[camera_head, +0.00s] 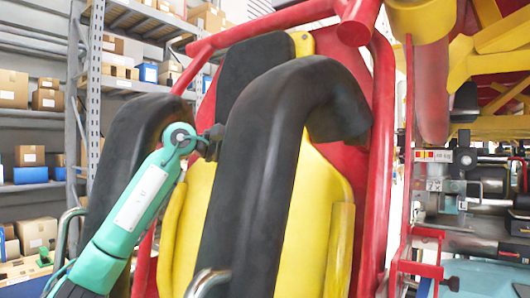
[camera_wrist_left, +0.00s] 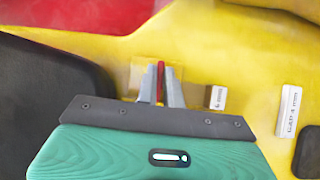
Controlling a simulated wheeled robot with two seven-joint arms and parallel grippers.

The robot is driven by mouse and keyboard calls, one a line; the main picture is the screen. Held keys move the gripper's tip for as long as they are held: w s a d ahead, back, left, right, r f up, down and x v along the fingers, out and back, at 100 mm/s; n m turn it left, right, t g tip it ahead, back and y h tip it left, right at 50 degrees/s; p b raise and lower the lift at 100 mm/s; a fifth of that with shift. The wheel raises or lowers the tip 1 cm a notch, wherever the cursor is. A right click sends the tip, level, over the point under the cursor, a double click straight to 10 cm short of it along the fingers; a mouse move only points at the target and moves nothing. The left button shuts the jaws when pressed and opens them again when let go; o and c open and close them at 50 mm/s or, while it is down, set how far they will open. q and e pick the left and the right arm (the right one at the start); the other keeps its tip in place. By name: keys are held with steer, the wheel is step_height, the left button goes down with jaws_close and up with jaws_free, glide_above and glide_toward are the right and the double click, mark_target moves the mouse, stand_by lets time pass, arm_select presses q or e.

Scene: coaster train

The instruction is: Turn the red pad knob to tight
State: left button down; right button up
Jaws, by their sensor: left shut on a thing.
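The red pad knob (camera_wrist_left: 160,80) shows in the left wrist view as a thin upright red piece on a pale yellowish plate (camera_wrist_left: 143,72). My left gripper (camera_wrist_left: 161,88) is shut on it, with one grey finger on each side. In the head view my teal left arm reaches up between the black padded restraints, and the knob and the fingertips are hidden there. How far the knob is turned cannot be told. My right gripper is in neither view.
The red and yellow coaster seat (camera_head: 325,170) has thick black restraints (camera_head: 262,170) close on both sides of my left arm. White labels, one reading "GAP 4 mm" (camera_wrist_left: 289,110), sit right of the knob. Shelves with boxes stand behind at left.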

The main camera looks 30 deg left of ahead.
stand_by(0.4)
arm_select(q)
steer(key=c, duration=1.5)
jaws_free()
steer(key=shift+w, duration=0.15)
steer(key=shift+c, duration=0.2)
steer(key=b+v, duration=0.5)
steer(key=v, duration=0.9)
steer(key=shift+b, duration=0.35)
steer(key=shift+w+d, duration=0.1)
